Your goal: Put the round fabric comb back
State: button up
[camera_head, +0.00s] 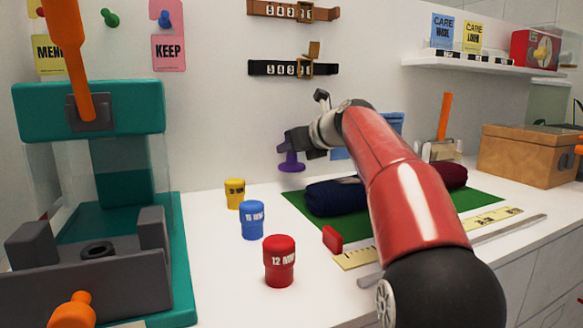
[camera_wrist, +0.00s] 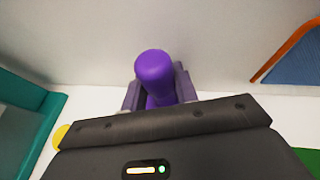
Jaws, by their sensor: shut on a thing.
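The comb looks apart from the counter. I cannot tell its exact gap from the wall.
Yellow (camera_head: 235,193), blue (camera_head: 252,220) and red (camera_head: 279,261) capped containers stand left of a green mat (camera_head: 345,231) bearing dark rolled cloth (camera_head: 333,197). A teal press (camera_head: 178,235) fills the left. A blue panel (camera_head: 340,153) is partly hidden behind my arm. White counter (camera_head: 215,245) is clear between.

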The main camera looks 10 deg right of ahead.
aim_at(295, 159)
notch_tip(295, 159, down, 4)
jog(key=shift+w+r+b, duration=0.1)
jog(key=shift+r+b, duration=0.15)
jog(key=shift+b, duration=0.55)
jog(key=shift+w, duration=0.15)
jog(key=o, duration=0.6)
jog(key=shift+f, duration=0.15)
jog(key=o, duration=0.5)
jog(key=shift+c, duration=0.2)
